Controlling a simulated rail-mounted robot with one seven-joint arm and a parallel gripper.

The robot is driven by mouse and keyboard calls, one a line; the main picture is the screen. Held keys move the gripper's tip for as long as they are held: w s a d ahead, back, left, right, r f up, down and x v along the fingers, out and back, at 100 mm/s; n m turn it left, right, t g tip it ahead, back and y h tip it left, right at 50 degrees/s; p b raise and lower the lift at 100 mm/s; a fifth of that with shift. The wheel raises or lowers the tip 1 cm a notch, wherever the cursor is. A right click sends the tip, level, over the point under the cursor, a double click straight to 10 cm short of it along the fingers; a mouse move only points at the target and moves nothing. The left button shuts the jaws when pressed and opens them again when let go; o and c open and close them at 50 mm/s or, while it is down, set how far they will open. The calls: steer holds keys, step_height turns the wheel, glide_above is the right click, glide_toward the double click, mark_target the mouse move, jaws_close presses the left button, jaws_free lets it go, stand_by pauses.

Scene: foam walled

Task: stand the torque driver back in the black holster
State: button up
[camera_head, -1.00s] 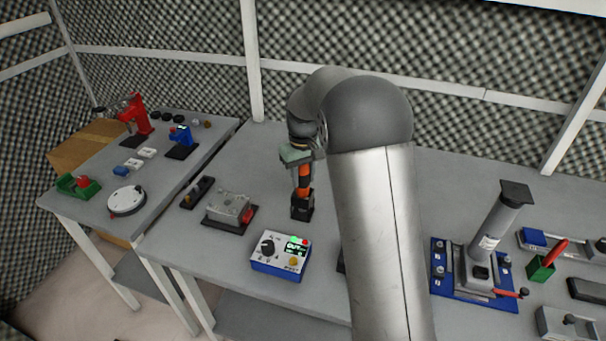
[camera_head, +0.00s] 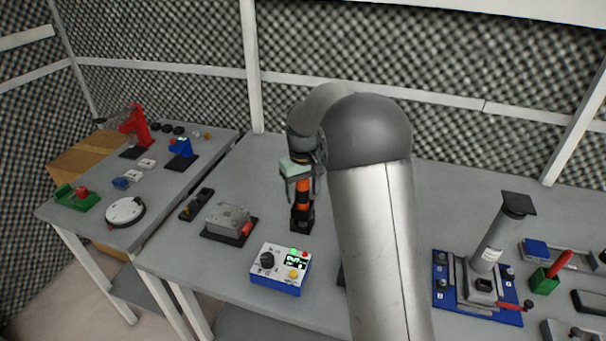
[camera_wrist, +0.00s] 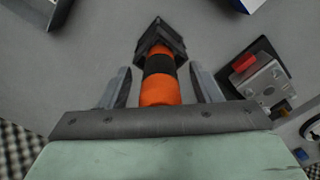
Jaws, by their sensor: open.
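The torque driver (camera_head: 302,193), orange with black bands, stands upright in the black holster (camera_head: 301,219) on the table. In the wrist view the driver (camera_wrist: 159,82) runs from near my gripper's palm to the square black holster (camera_wrist: 160,37), its far end inside it. My gripper (camera_wrist: 160,88) is open, with one finger on each side of the driver and a visible gap on both sides. In the head view my gripper (camera_head: 301,187) is at the driver's upper part; the driver's top is hidden by it.
A grey metal fixture (camera_head: 228,219) stands left of the holster, and a blue-and-white control box (camera_head: 281,268) in front. A blue-based press (camera_head: 480,280) is to the right. My arm hides the table's middle. Bare table lies behind the holster's left.

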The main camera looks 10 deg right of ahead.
step_height(320, 180, up, 17)
stand_by(0.4)
steer(key=shift+s+r, duration=0.1)
